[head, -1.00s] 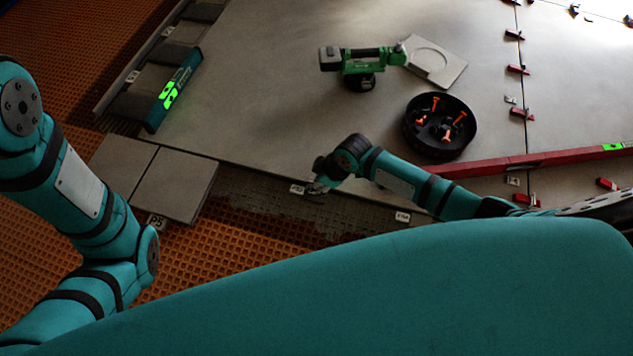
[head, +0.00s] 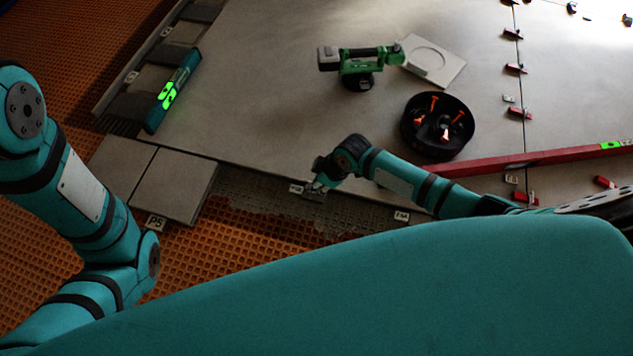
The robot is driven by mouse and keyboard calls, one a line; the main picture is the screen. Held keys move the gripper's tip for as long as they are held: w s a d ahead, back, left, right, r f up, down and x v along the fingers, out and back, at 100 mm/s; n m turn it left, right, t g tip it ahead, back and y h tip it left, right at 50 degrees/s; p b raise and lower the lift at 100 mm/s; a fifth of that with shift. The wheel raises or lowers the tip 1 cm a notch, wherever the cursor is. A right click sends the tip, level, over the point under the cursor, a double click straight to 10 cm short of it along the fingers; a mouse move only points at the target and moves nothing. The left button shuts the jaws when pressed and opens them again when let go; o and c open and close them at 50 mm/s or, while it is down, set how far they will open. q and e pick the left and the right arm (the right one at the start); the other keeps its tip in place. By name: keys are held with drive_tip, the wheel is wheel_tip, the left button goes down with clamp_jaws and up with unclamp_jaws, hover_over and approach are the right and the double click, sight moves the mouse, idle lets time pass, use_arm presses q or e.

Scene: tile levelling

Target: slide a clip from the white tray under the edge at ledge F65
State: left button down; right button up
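My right gripper (head: 314,191) is low at the front edge of the large grey tile (head: 270,110), next to a small white label (head: 296,189) whose text is too small to read. Its fingers are small and dark here, and I cannot tell whether they are open or hold a clip. A second small label (head: 401,216) sits farther right along the same edge. My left arm comes in at the left, but its gripper is out of view. I cannot make out a white tray.
A black round bowl (head: 408,139) with orange pieces, a green suction tool (head: 358,66) and a square plate (head: 433,62) lie on the tiles. A red bar (head: 530,160) lies at right. A green-lit level (head: 173,91) and two loose tiles (head: 175,184) are at left.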

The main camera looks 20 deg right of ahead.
drive_tip(key=o, duration=0.4)
drive_tip(key=shift+o, duration=0.6)
